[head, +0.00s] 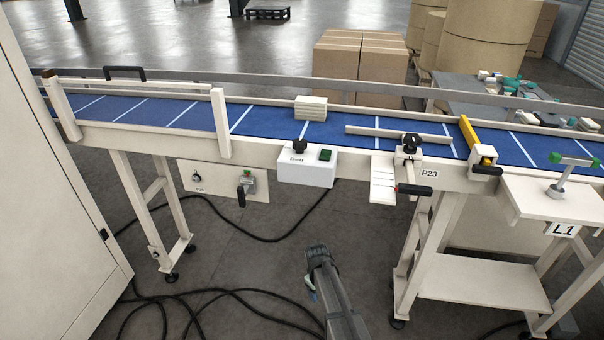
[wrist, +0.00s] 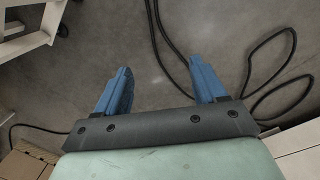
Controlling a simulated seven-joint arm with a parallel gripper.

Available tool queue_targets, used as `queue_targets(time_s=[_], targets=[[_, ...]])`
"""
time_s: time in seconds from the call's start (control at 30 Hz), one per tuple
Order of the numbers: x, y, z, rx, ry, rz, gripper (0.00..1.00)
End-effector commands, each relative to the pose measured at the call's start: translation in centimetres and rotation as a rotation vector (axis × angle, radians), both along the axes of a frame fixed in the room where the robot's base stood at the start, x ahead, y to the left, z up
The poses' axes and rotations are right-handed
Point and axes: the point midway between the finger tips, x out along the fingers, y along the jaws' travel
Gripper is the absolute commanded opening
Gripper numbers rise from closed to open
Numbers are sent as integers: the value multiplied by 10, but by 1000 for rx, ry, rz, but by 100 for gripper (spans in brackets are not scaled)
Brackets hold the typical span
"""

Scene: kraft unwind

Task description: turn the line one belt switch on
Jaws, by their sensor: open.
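A white control box (head: 306,173) hangs on the front side of the conveyor, with a black knob (head: 299,147) and a green button (head: 325,155) on top; its label is too small to read surely. To its left, a pale panel (head: 222,186) carries a small dial (head: 197,178) and a grey device with a black handle (head: 241,197). I cannot tell which is the line one belt switch. My gripper (head: 311,287) is low over the floor, below the control box and apart from it. In the wrist view its blue fingers (wrist: 160,82) are apart and empty.
The blue conveyor belt (head: 260,122) runs across, bearing a small stacked block (head: 311,108). A clamp (head: 410,150) by the P23 label and a shelf marked L1 (head: 550,203) stand right. Cables (head: 245,236) lie on the floor. A white cabinet (head: 50,180) bounds the left.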

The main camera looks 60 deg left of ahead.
Motion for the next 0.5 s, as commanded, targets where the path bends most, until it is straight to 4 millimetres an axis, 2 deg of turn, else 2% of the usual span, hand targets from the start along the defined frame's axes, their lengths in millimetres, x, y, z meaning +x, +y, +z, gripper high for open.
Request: queue_targets(time_s=[0.03,0.1,0.17,0.37,0.47,0.5], targets=[[-17,29,10,14,-9,48,70],[-41,61,26,31,-20,112,70],[-64,88,40,47,-30,167,70],[-150,172,95,103,-58,345,70],[-200,213,135,140,-70,430,70],[-219,227,154,155,-73,458,70]])
